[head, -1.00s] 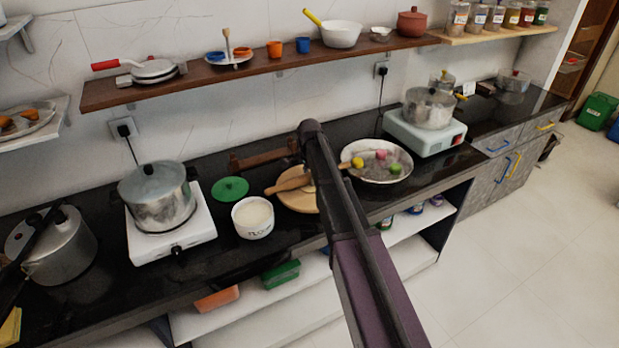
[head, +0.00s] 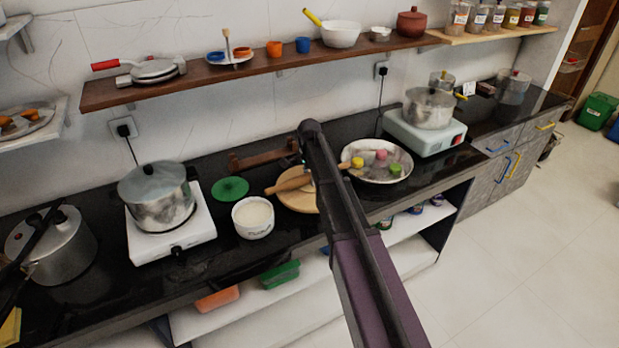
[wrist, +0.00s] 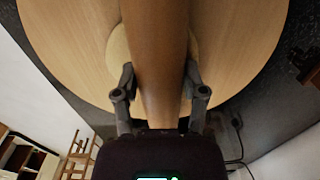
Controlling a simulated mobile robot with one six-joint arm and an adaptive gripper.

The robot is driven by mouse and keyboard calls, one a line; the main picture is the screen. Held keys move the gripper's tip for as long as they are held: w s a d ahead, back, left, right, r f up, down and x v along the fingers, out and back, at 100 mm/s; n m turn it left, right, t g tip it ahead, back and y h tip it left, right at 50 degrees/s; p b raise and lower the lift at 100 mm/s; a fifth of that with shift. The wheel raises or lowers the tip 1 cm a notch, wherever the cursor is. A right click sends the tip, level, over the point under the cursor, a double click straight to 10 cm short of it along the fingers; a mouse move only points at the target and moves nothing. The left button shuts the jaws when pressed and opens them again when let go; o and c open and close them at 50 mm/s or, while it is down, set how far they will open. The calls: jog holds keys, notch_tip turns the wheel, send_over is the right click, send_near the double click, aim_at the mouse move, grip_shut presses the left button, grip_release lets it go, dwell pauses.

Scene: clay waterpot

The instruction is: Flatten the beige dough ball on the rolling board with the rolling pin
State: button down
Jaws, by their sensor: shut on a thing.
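The wooden rolling pin (wrist: 157,40) runs lengthwise through the wrist view. My gripper (wrist: 159,72) is shut on it, one finger on each side. The beige dough (wrist: 116,46) shows as a pale rounded edge beside the pin, lying on the round wooden rolling board (wrist: 60,35). The pin hides most of the dough, so its thickness and any contact with the pin cannot be told. In the head view the pin (head: 288,186) lies across above the board (head: 297,205). My arm hides the gripper, the dough and part of the board there.
A white bowl of dough or flour (head: 253,217) and a green lid (head: 230,189) are left of the board. A wide bowl with coloured balls (head: 377,175) is close on the right. Pots on stoves (head: 160,197) (head: 430,108) stand farther out. A shelf (head: 260,68) hangs above.

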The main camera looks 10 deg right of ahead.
jog(key=shift+r, duration=0.1)
dwell(0.3)
jog(key=shift+r+p, duration=2.4)
jog(key=shift+p, duration=0.15)
